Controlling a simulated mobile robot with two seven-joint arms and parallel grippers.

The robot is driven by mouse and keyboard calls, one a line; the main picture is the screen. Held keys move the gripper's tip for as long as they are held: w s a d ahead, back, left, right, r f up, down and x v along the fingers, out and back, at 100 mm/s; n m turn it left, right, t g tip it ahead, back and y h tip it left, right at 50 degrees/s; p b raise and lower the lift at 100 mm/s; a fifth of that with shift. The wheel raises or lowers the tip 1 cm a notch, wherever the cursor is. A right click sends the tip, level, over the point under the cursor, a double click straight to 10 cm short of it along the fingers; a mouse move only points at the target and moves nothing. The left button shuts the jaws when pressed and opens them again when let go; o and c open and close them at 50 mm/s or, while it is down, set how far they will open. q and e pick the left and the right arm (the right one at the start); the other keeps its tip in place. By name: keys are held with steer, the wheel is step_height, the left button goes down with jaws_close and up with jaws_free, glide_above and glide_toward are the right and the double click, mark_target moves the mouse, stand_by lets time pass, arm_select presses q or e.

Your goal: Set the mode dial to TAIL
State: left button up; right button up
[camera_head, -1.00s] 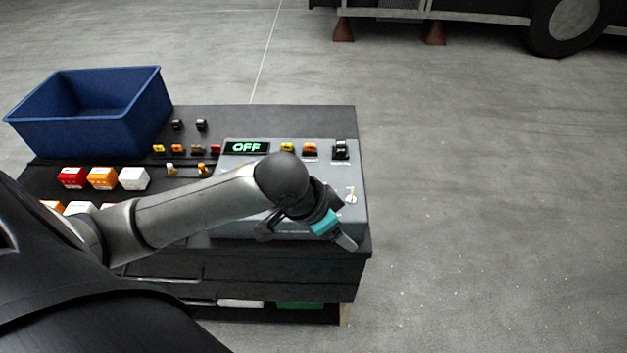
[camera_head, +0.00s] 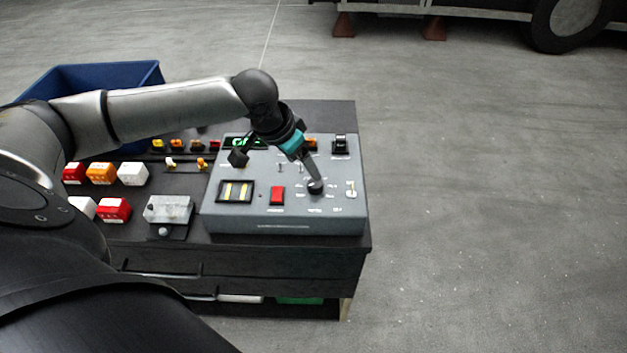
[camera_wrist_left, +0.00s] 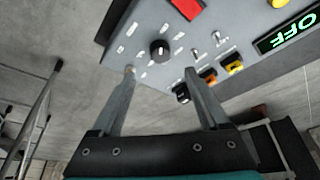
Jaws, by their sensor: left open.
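The mode dial is a round black knob (camera_head: 315,187) on the sloped grey panel (camera_head: 340,215), with small white labels around it. In the left wrist view the dial (camera_wrist_left: 160,48) sits just beyond and between my fingertips. My left gripper (camera_head: 314,180) is open, fingers pointing down at the dial; it also shows in the wrist view (camera_wrist_left: 160,72). I cannot tell whether a finger touches the dial. The labels are too small to read. The green display (camera_wrist_left: 290,32) reads OFF; my arm partly covers it in the head view. My right gripper is not in view.
Small toggles (camera_wrist_left: 217,38) stand close to one finger. A blue bin (camera_head: 100,75) is behind my arm. The floor to the right is clear.

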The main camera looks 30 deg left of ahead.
mark_target(315, 183)
arm_select(q)
steer(key=b+x, duration=0.1)
steer(key=x, duration=0.8)
steer(key=shift+w, duration=0.1)
jaws_close()
stand_by(0.4)
